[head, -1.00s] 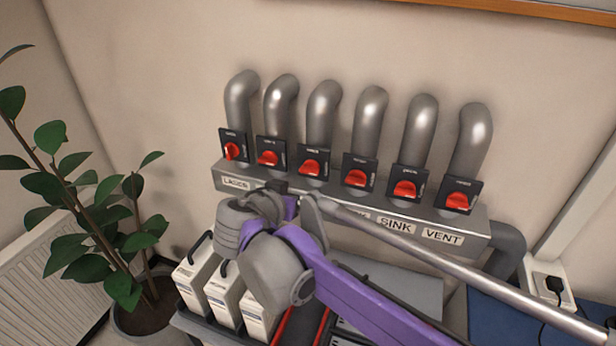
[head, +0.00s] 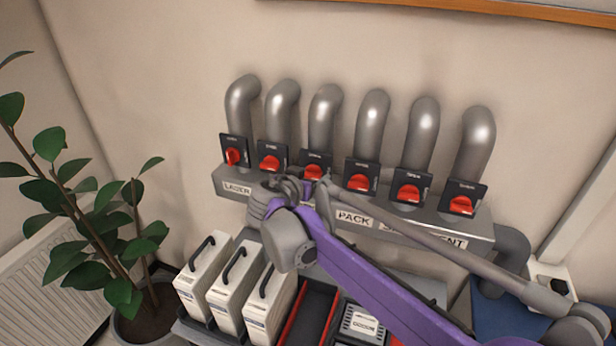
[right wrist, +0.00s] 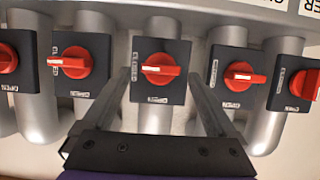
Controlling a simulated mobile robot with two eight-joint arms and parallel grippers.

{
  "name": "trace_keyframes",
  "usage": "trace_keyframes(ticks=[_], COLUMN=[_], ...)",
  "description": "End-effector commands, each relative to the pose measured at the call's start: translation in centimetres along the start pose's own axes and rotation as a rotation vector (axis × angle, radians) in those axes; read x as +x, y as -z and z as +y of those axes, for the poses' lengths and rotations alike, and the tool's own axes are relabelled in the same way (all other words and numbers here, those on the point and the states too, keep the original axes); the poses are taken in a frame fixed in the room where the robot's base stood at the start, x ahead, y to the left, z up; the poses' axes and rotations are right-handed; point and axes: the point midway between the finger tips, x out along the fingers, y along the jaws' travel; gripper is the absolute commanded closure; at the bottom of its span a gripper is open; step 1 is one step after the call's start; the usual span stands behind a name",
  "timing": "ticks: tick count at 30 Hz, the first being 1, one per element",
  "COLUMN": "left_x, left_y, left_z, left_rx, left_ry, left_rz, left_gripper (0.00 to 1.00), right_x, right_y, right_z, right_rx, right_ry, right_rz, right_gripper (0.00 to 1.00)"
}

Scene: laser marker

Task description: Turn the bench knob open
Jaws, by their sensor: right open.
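Red knobs on black square plates sit in a row under grey pipes. The third knob from the left (head: 313,171) is close to my right gripper (head: 302,186). Its label is hidden behind my arm, so I cannot read which knob is the bench one. In the right wrist view, my open right gripper (right wrist: 160,75) has one finger on each side of this red knob (right wrist: 158,70), with gaps between. Its white mark lies sideways. Whether the fingers reach the knob's depth is unclear. My left gripper is not in view.
The leftmost knob (head: 234,156), above the LASER label (head: 237,188), stands upright; the others lie sideways. Neighbouring knobs (right wrist: 243,75) are close on both sides. White canisters (head: 237,285) and a red-edged tray (head: 305,310) lie below. A plant (head: 110,240) stands left.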

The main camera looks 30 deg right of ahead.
Motion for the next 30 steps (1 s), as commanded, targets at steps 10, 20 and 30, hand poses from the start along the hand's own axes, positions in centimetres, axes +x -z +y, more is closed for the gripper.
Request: trace_keyframes(ticks=[10, 20, 30], left_x=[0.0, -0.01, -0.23], left_y=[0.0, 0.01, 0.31], left_z=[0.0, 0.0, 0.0], left_rx=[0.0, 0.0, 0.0], left_ry=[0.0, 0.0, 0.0], left_rz=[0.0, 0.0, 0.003], left_gripper=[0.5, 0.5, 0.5], right_x=[-0.05, -0.06, -0.09], right_y=[-0.01, -0.01, 0.01], right_z=[-0.02, -0.02, -0.29], right_rx=[0.0, -0.001, -0.082], right_ry=[0.0, 0.0, -0.032], right_rz=[0.0, 0.0, -0.001], right_gripper=[0.47, 0.93, 0.93])
